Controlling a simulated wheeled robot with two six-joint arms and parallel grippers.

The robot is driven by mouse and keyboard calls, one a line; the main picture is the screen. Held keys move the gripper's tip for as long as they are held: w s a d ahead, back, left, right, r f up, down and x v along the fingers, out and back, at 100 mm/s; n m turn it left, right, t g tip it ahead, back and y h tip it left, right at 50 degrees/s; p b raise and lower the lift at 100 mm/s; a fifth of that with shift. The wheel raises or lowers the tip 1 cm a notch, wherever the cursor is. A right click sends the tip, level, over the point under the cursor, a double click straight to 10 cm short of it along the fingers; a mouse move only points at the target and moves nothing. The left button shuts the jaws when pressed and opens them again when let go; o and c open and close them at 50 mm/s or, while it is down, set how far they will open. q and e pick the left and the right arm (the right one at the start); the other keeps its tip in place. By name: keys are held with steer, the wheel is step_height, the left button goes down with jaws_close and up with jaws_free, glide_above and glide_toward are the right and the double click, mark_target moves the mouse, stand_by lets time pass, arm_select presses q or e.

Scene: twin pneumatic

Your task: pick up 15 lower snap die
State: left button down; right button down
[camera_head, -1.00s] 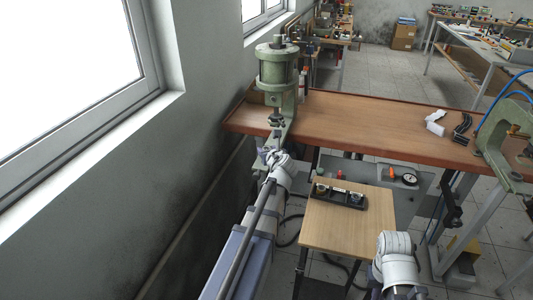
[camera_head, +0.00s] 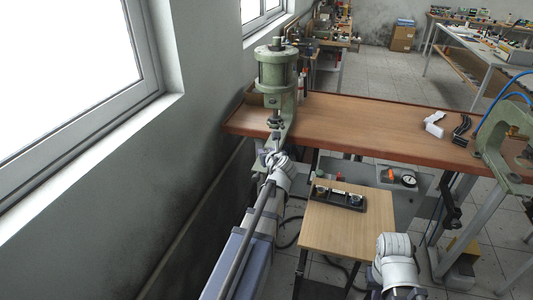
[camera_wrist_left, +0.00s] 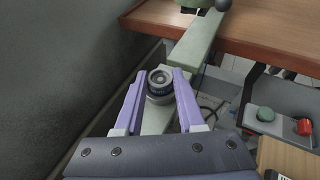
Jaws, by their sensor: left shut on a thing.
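The lower snap die (camera_wrist_left: 160,82) is a small dark round piece with a metallic ring top. In the left wrist view it stands between the two purple fingers of my left gripper (camera_wrist_left: 160,75), which is shut on it. A pale green arm of the press frame lies just below the die; I cannot tell whether they touch. In the head view my left gripper (camera_head: 272,156) is at the front of the green pneumatic press (camera_head: 276,75), below its ram, and the die is too small to make out. My right arm shows at the lower right, but its fingers do not show.
A wooden side table (camera_head: 347,228) carries a dark tray (camera_head: 338,197) with small round parts. The brown workbench (camera_head: 370,122) is behind it, with white and black pieces (camera_head: 435,123) at its right. A second green press (camera_head: 497,145) stands at the right. The wall is close on the left.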

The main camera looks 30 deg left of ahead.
step_height(320, 180, up, 10)
steer(key=p, duration=1)
